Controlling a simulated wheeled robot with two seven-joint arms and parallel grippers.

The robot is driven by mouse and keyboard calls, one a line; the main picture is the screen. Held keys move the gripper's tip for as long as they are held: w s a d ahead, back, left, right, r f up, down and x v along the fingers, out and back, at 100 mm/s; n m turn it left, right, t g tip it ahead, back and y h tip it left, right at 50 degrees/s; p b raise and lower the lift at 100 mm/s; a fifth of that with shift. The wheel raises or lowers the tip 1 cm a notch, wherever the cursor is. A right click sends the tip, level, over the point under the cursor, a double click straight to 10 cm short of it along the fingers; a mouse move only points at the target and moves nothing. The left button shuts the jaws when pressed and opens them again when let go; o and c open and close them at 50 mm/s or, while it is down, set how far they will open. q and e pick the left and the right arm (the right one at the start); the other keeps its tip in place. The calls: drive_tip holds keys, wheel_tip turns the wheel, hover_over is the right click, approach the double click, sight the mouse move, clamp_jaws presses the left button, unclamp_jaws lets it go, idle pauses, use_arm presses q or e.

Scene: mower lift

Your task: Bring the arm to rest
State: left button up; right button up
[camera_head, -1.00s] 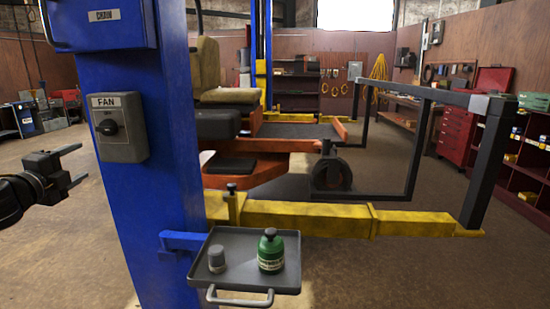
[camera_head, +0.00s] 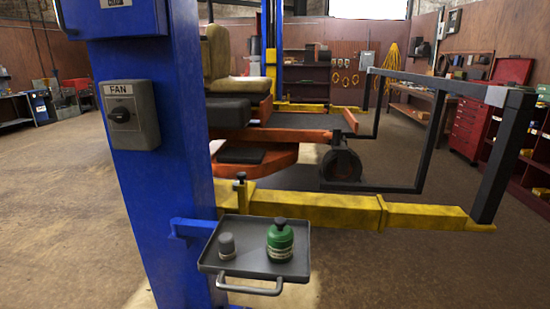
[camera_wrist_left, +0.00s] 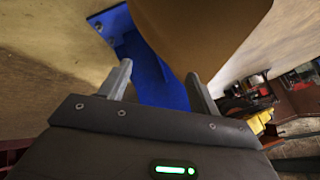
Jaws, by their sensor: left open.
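My left gripper (camera_wrist_left: 160,86) shows in the left wrist view with its two fingers apart and nothing seen between them. Beyond the fingers are a blue part (camera_wrist_left: 150,65) near the floor and a plain tan surface (camera_wrist_left: 200,30) that I cannot identify. Neither of my arms shows in the head view. There, a grey FAN switch box (camera_head: 130,115) with a round dark knob is fixed to the blue lift post (camera_head: 165,190).
A grey tray (camera_head: 222,267) on the post holds a green bottle (camera_head: 280,243) and a small grey container (camera_head: 227,247). The yellow lift arm (camera_head: 330,211) runs right, below the orange mower (camera_head: 270,160). Open floor (camera_head: 60,210) lies left of the post.

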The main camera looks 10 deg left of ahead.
use_arm(q)
drive_tip(key=s+d+f+n+g, duration=0.1)
drive_tip(key=s+d+f+g, duration=0.1)
drive_tip(key=s+d+f, duration=0.4)
drive_tip(key=s+d+f+n+g+h, duration=0.1)
drive_tip(key=s+d+f, duration=0.4)
drive_tip(key=s, duration=1.2)
drive_tip(key=s+d+f+g, duration=0.3)
drive_tip(key=s+d+f, duration=0.3)
drive_tip(key=s+d, duration=0.5)
drive_tip(key=shift+s+f+n+h, duration=0.35)
drive_tip(key=shift+s+n+h, duration=0.05)
drive_tip(key=shift+s, duration=0.35)
